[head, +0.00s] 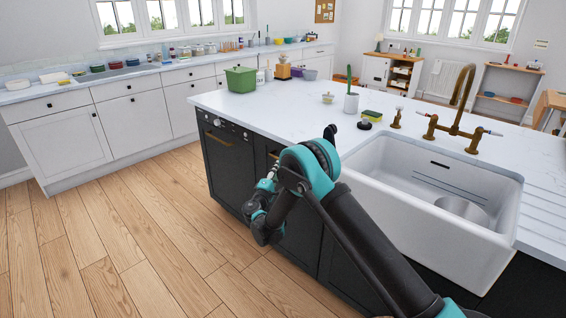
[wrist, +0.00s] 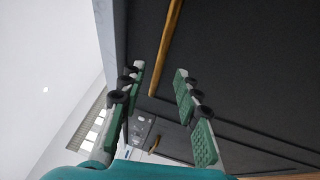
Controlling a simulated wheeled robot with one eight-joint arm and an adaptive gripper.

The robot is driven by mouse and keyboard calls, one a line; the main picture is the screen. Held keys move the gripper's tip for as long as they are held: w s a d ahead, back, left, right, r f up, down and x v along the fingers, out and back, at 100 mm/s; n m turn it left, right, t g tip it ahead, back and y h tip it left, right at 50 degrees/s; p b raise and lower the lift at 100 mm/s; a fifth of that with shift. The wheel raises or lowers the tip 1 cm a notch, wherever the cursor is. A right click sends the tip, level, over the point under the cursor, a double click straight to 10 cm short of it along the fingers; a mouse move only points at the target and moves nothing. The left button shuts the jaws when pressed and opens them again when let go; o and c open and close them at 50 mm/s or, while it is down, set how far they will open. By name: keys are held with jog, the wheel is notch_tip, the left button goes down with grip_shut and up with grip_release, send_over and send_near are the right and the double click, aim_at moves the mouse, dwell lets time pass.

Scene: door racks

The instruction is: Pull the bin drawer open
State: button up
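The bin drawer (wrist: 235,55) appears to be the dark front panel filling the upper right of the wrist view, though I cannot be sure which island front it is. A long brass handle (wrist: 169,42) runs along it near the countertop edge. My gripper (wrist: 158,72) is open, with green-padded fingers apart and nothing between them. The handle's near end lies beyond and between the fingertips; I cannot tell any contact. In the head view my gripper is beside the dark island front (head: 232,172), and my arm hides much of that front.
A second brass handle (wrist: 154,144) is on the dishwasher-like panel, whose handle also shows in the head view (head: 218,138). A white sink (head: 430,200) and brass tap (head: 458,110) are on the island. The wooden floor (head: 130,230) left of the island is clear.

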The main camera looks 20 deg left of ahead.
jog(key=shift+w+r, duration=0.2)
jog(key=shift+w, duration=0.85)
jog(key=shift+w+r, duration=0.15)
jog(key=shift+w, duration=0.85)
jog(key=shift+w+r, duration=0.2)
jog(key=shift+w, duration=0.85)
grip_shut()
